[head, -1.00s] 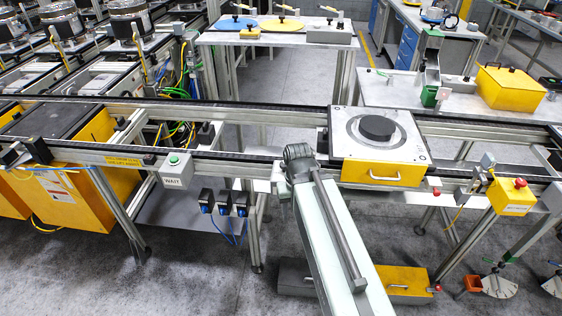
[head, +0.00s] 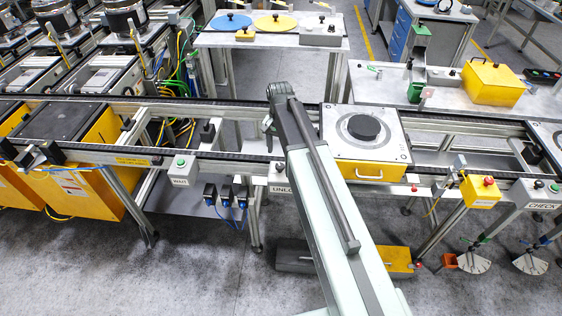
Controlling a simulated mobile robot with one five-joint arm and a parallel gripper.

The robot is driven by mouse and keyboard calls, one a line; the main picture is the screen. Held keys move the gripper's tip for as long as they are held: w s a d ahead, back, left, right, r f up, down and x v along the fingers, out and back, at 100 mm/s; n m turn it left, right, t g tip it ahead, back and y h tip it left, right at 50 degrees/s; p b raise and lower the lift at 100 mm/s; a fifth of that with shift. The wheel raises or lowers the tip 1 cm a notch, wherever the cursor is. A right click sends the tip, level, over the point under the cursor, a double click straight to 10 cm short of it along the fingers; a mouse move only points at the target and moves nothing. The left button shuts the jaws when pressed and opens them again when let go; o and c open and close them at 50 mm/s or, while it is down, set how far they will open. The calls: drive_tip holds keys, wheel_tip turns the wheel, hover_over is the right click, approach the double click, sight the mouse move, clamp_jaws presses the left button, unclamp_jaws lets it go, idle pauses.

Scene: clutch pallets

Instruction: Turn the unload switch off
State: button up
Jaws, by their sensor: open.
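The unload switch box (head: 279,176) hangs on the front rail of the conveyor, left of the middle pallet. Its label reads "UNLO" before my arm cuts it off. The right part of the box is hidden behind my arm, and the knob's setting is too small to tell. My gripper (head: 268,129) is open and points down over the conveyor, above and slightly left of the box in the picture. It looks empty and apart from the switch.
A pallet with a dark disc (head: 362,128) and yellow front sits right of my arm. The WAIT box (head: 181,171) hangs to the left. A yellow emergency-stop box (head: 482,194) and the CHECK box (head: 541,194) hang to the right. A yellow-topped pedal box (head: 398,258) lies on the floor.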

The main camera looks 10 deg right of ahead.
sight(280, 166)
drive_tip(key=shift+f+b, duration=4)
drive_tip(key=shift+r, duration=0.1)
clamp_jaws()
